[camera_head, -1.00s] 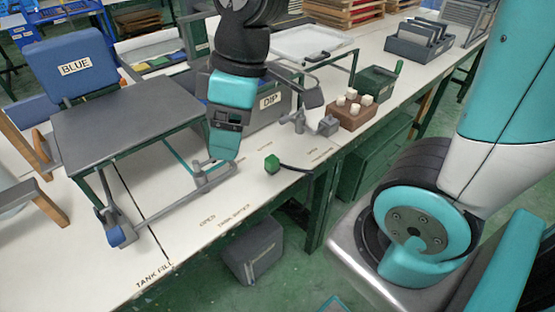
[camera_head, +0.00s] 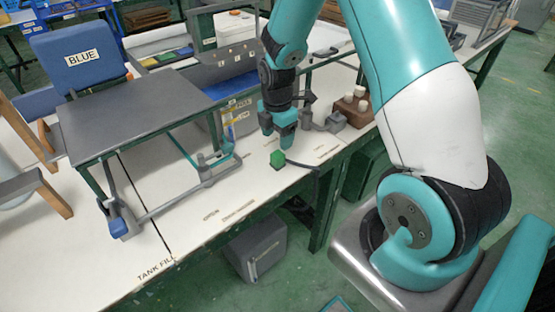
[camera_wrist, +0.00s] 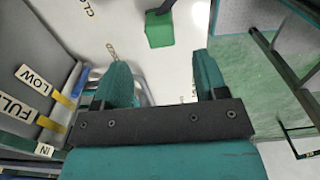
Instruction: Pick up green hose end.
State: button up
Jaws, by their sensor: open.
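The green hose end (camera_head: 277,159) is a small green block lying on the white bench near its front edge, with a dark hose running from it to the right. In the wrist view the green hose end (camera_wrist: 159,31) shows beyond the fingertips, roughly midway between them, with a dark piece at its top. My gripper (camera_head: 277,134) is open and empty, just behind and above the hose end, apart from it. In the wrist view its two teal fingers (camera_wrist: 160,75) are spread wide with nothing between them but bench.
A grey tank with level labels (camera_wrist: 35,95) stands close to the left finger in the wrist view. The bench front is clear.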

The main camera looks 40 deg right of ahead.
aim_at(278, 154)
notch_tip(278, 154, down, 9)
jog(key=shift+r+p, duration=0.1)
jog(key=shift+p, duration=0.4)
jog(key=c, duration=1)
jog(key=shift+o, duration=0.2)
